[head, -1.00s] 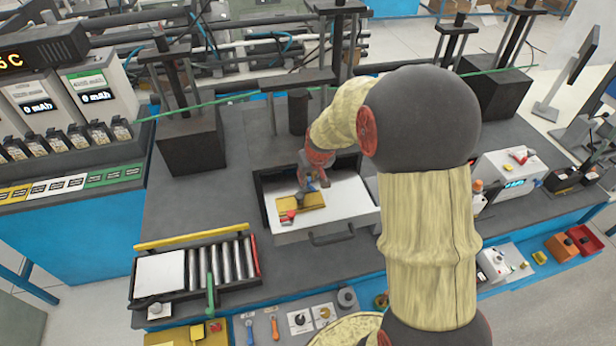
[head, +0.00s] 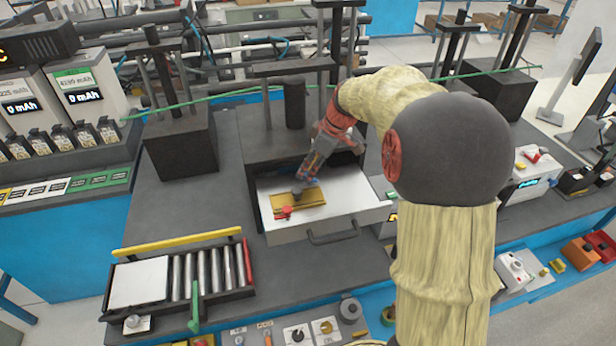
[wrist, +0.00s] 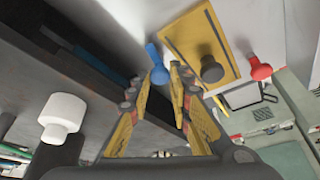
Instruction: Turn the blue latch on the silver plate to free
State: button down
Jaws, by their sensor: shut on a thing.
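The blue latch (wrist: 158,66) shows in the wrist view between the tips of my gripper (wrist: 160,78), beside the yellow plate. My gripper is shut on it. The silver plate (head: 345,205) is the pale, flat top of a drawer-like unit with a dark handle. On it lies the yellow plate (head: 312,196), also in the wrist view (wrist: 190,40), with a dark knob (wrist: 212,70) and a red knob (wrist: 260,68) nearby.
A roller tray (head: 250,290) with a yellow bar stands to the left on the dark bench. Black press blocks (head: 180,145) stand behind. Blue-edged control boxes (head: 515,268) line the front right. A white knob (wrist: 62,115) shows at the left of the wrist view.

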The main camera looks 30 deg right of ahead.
jog(key=shift+d+f+n+g+y+b, duration=0.1)
jog(key=shift+n+g+y+b, duration=0.25)
jog(key=shift+n, duration=0.85)
jog(key=c, duration=1.6)
grip_release()
jog(key=shift+w, duration=0.1)
jog(key=v, duration=1.2)
jog(key=shift+w, duration=0.1)
